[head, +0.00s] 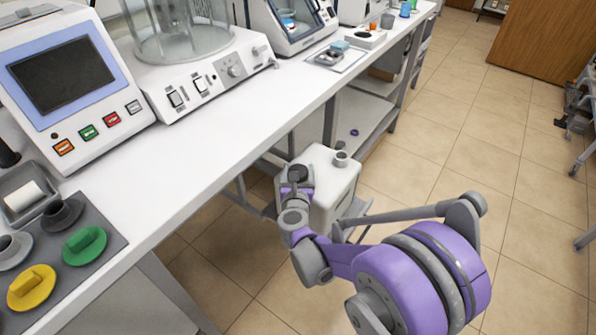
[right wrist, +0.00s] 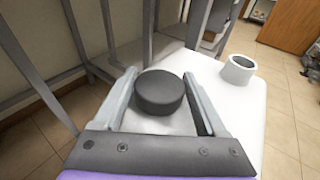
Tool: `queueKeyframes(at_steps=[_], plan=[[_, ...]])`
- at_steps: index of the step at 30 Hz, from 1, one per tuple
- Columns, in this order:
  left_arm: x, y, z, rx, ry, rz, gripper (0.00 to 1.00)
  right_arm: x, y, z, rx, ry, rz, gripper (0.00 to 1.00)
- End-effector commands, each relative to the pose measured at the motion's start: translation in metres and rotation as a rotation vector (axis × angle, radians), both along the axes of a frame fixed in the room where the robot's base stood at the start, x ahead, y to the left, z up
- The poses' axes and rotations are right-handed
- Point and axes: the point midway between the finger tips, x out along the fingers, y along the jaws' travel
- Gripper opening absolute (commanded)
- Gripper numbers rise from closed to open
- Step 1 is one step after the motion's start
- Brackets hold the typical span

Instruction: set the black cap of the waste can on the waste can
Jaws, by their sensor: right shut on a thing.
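The white waste can (head: 336,190) stands beside the bench, with its open neck (head: 341,158) on top; the neck also shows in the right wrist view (right wrist: 238,72). My right gripper (head: 296,178) is shut on the round black cap (right wrist: 158,90), which sits between its two fingers. In the head view the cap is a small dark shape (head: 298,172) at the gripper's tip. The cap is left of the neck and apart from it, by the can's top edge. I cannot tell whether it touches the can. My left gripper is not in view.
The white bench (head: 235,115) runs along the left with instruments on it. A grey mat (head: 113,246) carries yellow and green knobbed pieces. The bench's metal legs and lower shelf (head: 365,118) stand close to the can. The tiled floor to the right is open.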

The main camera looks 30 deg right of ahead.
Motion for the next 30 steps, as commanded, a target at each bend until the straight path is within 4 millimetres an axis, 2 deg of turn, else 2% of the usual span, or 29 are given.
queueKeyframes(at_steps=[3,4,8,19,30], plan=[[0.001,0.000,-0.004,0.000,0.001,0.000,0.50,0.000,0.000,-0.005,0.000,0.000,0.000,0.22],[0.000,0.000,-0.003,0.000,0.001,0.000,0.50,0.000,0.000,-0.004,0.000,0.000,0.000,0.78],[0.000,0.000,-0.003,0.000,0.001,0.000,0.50,0.000,0.000,-0.003,0.000,0.000,0.000,1.00],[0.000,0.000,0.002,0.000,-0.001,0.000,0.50,-0.005,0.004,0.003,0.000,0.000,0.001,1.00],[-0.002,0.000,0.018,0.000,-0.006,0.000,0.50,-0.067,0.046,0.018,0.000,0.000,0.003,1.00]])
